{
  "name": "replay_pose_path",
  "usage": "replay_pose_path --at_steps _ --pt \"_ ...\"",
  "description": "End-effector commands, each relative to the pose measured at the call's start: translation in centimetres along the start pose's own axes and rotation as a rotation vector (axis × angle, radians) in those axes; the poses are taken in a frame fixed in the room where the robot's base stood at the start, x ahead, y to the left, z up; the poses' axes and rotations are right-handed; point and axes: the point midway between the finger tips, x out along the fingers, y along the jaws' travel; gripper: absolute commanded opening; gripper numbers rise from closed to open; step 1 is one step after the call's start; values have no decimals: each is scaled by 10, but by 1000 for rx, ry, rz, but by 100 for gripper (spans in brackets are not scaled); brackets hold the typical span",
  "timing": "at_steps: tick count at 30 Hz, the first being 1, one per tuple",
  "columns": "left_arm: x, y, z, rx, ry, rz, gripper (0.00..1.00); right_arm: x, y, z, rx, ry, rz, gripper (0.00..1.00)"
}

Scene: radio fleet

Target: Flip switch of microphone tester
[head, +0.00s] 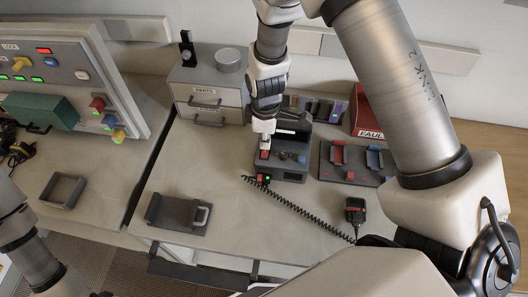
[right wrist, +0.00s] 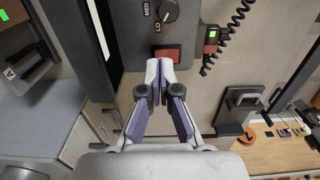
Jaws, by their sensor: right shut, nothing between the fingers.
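The microphone tester (head: 290,160) is a dark grey box standing on the bench in the middle of the head view. Its red rocker switch (head: 264,154) is on the left part of the front. In the right wrist view the red switch (right wrist: 167,53) shows in a dark frame just beyond the fingertips. My right gripper (head: 265,138) points down at the switch; in the right wrist view its fingers (right wrist: 160,70) are together and empty. Whether they touch the switch, I cannot tell. My left arm enters at the lower left; its gripper is out of view.
A coiled cord (head: 312,212) runs from a red plug with a green light to a hand microphone (head: 355,212). Grey drawers (head: 208,92) stand at back left, a red FAULT bin (head: 370,112) at back right. A dark tray (head: 345,162) lies right. The bench front is mostly clear.

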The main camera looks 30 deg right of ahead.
Motion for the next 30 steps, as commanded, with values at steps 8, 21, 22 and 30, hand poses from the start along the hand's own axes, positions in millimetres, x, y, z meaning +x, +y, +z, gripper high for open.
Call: replay_pose_path --at_steps 8,21,22,30 --pt "4 0 0 0 0 0 40 5 0 0 0 0 0 0" --pt "8 0 0 0 0 0 40 12 0 0 0 0 0 0" --pt "8 0 0 0 0 0 40 12 0 0 0 0 0 0" --pt "11 0 0 0 0 0 40 16 0 0 0 0 0 0"
